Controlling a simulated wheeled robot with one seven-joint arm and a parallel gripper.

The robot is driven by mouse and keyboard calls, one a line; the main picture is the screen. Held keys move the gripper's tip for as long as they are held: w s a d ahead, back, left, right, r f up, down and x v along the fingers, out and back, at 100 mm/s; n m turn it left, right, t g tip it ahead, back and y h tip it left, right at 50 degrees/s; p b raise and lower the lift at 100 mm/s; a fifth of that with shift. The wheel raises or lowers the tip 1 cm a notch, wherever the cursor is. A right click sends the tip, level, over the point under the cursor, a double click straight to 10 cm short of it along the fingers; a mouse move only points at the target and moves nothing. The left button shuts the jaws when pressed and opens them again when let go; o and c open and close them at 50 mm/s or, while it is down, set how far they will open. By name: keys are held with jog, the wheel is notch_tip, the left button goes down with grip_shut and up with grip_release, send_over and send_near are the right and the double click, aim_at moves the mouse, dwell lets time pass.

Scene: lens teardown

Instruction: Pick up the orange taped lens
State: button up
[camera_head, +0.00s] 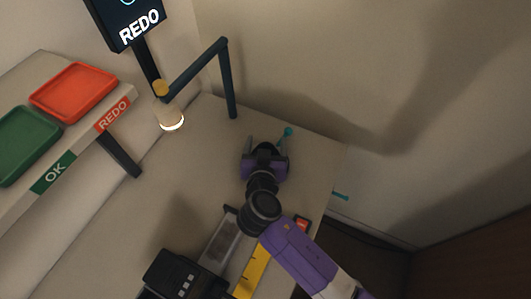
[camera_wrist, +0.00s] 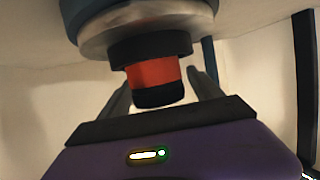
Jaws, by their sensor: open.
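The orange taped lens (camera_wrist: 153,72) is a short black cylinder with an orange-red band around its middle. In the wrist view it shows between the two dark fingers of my gripper (camera_wrist: 163,84), which is open. A gap shows between the lens and the right finger. A wide dark collar adjoins the lens, with a large silver and dark blue round part (camera_wrist: 145,25) above it; I cannot tell what that is. In the head view my purple gripper (camera_head: 264,147) is over the far part of the table. The orange band is not visible there.
A blue-armed lamp (camera_head: 172,119) stands left of my gripper. A REDO sign (camera_head: 139,27) is behind it. A red tray (camera_head: 73,92) and a green tray (camera_head: 27,145) are on the left shelf. A black device (camera_head: 182,273) and yellow strip (camera_head: 253,270) lie nearer.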

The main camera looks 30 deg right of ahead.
grip_shut()
dwell(0.3)
jog(key=shift+r, duration=0.1)
notch_tip(320, 180, up, 20)
dwell(0.6)
